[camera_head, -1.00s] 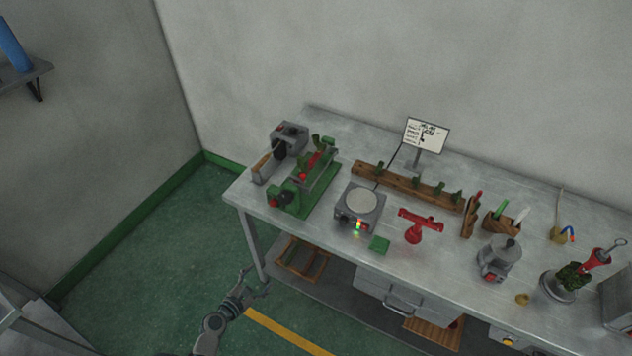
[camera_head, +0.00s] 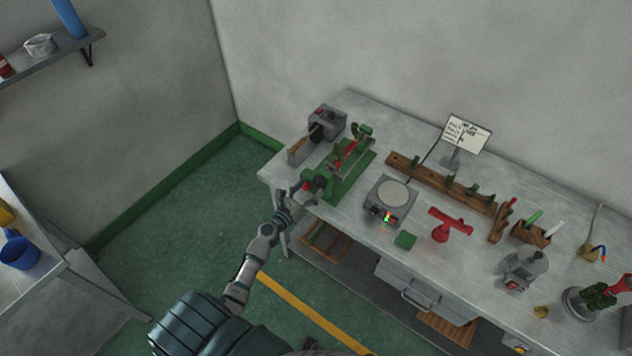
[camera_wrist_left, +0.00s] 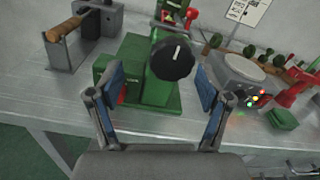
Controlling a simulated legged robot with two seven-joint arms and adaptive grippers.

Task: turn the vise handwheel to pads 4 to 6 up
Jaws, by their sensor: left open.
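The green vise (camera_head: 350,176) stands on the left end of the bench, with red parts along its top. In the left wrist view the green vise body (camera_wrist_left: 152,100) faces me. Its black round handwheel (camera_wrist_left: 171,60) carries a white mark that points up. My left gripper (camera_head: 296,194) is at the bench's front edge, at the near end of the vise. In the left wrist view my left gripper (camera_wrist_left: 160,84) is open, its blue-padded fingers apart on either side of the handwheel's line, with nothing held between them. My right gripper is not in view.
A grey machine (camera_head: 326,122) stands behind and left of the vise. A grey hotplate-like unit (camera_head: 388,200) with lit lights stands to its right, with a green block (camera_head: 405,240) before it. A red stand (camera_head: 450,224) is farther right. The floor left of the bench is clear.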

